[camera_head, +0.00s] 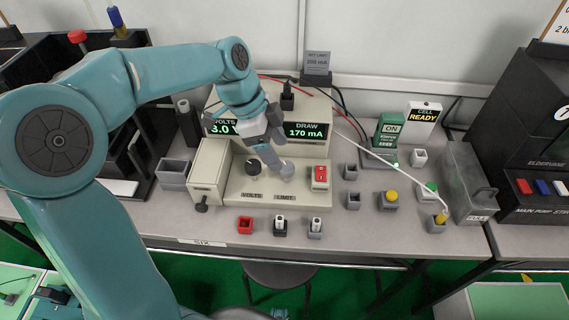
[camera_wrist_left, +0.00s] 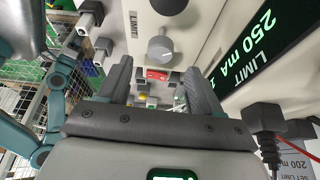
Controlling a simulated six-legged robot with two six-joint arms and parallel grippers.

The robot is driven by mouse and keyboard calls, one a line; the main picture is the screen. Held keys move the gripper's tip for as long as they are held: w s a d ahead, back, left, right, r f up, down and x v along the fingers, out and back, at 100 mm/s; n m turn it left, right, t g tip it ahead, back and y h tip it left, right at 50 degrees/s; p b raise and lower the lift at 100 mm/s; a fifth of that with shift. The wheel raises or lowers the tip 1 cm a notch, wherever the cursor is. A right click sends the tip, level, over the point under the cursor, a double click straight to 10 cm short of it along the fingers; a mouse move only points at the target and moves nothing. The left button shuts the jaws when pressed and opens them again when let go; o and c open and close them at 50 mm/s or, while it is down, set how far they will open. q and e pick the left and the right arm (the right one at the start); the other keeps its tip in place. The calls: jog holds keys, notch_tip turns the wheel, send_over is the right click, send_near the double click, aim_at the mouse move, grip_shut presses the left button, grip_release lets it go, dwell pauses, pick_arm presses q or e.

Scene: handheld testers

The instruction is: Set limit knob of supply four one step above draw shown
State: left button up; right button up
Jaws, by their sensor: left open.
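The cream supply (camera_head: 300,194) stands on the grey bench, with a display reading VOLTS 3.0 (camera_head: 222,127) and another reading DRAW 170 mA (camera_head: 306,131). A display there (camera_wrist_left: 252,40) reads LIMIT 250 mA. My left gripper (camera_head: 270,160) is open, over the ledge beside the limit knob; in the left wrist view its fingers (camera_wrist_left: 160,88) point towards the knob, apart from it. My right gripper is not in view.
A black volts knob (camera_head: 253,166) is left of the limit knob and a red switch (camera_head: 320,177) right. The bench edge label (camera_head: 202,242) reads SIX. Small blocks, a white probe and a grey case (camera_head: 463,185) stand right.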

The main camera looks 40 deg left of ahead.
aim_at(286, 166)
pick_arm(q)
jog(key=x, duration=0.5)
jog(key=shift+r, duration=0.1)
jog(key=c, duration=1.1)
jog(key=shift+o, duration=0.2)
jog(key=shift+b, duration=0.3)
jog(key=shift+n, duration=0.3)
jog(key=shift+d+n+t+b, duration=0.1)
jog(key=shift+n+t+b, duration=0.35)
jog(key=shift+n, duration=0.35)
jog(key=shift+s+n+t+y, duration=0.1)
jog(key=shift+n+t+y, duration=0.45)
jog(key=shift+n, duration=1.25)
